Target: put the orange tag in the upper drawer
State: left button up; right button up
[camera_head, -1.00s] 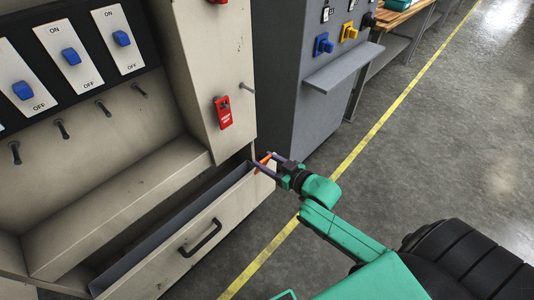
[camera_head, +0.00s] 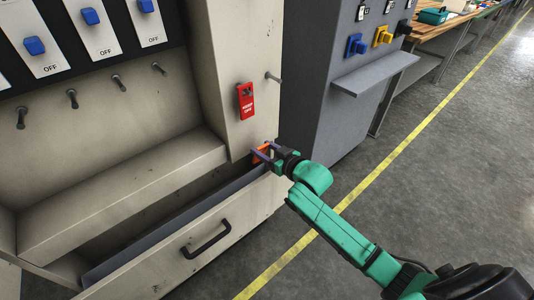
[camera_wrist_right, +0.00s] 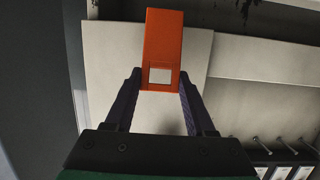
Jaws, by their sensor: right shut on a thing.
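My right gripper (camera_head: 264,155) is shut on the orange tag (camera_wrist_right: 163,38). In the right wrist view the tag stands out between the two dark fingers (camera_wrist_right: 160,95), with a pale square near its held end. In the head view the tag (camera_head: 262,149) shows as a small orange patch at the fingers. The upper drawer (camera_head: 165,262) is pulled open, with a black handle (camera_head: 206,240) on its front. The gripper is at the drawer's right end, near the cabinet post; its exact height over the drawer is unclear. My left gripper is not in view.
A red tag (camera_head: 245,100) hangs on the cabinet post, with a bare peg (camera_head: 273,77) beside it. A ledge (camera_head: 130,185) overhangs the back of the drawer. A grey cabinet with a shelf (camera_head: 375,73) stands to the right. The floor at right is clear.

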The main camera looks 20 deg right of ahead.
jog(key=o, duration=1.4)
jog(key=shift+s, duration=0.1)
jog(key=p+v, duration=0.1)
jog(key=v, duration=1.3)
jog(key=shift+s, duration=0.2)
jog(key=shift+d, duration=0.1)
jog(key=s+d+f+m+g+h+p, duration=0.1)
jog(key=s+d+f+g+h+p, duration=0.2)
jog(key=f, duration=0.6)
jog(key=s+d+f+m+g, duration=0.1)
jog(key=s+d+f, duration=0.25)
jog(key=f, duration=0.45)
jog(key=s+d+f+g+h+p, duration=0.15)
jog(key=d+f, duration=0.25)
jog(key=f, duration=0.5)
jog(key=s+a+f+g+p, duration=0.1)
jog(key=s+a+f+g, duration=0.1)
jog(key=s+f, duration=0.3)
jog(key=s+a+f+g+p, duration=0.1)
jog(key=s+f, duration=0.4)
jog(key=s, duration=0.7)
jog(key=s+a+f+g+p, duration=0.1)
jog(key=s+a+f+g, duration=0.2)
jog(key=s, duration=0.6)
notch_tip(320, 180, down, 3)
jog(key=shift+a+r+n+g+h, duration=0.15)
jog(key=shift+a+n+g+h, duration=0.25)
jog(key=shift+g, duration=0.45)
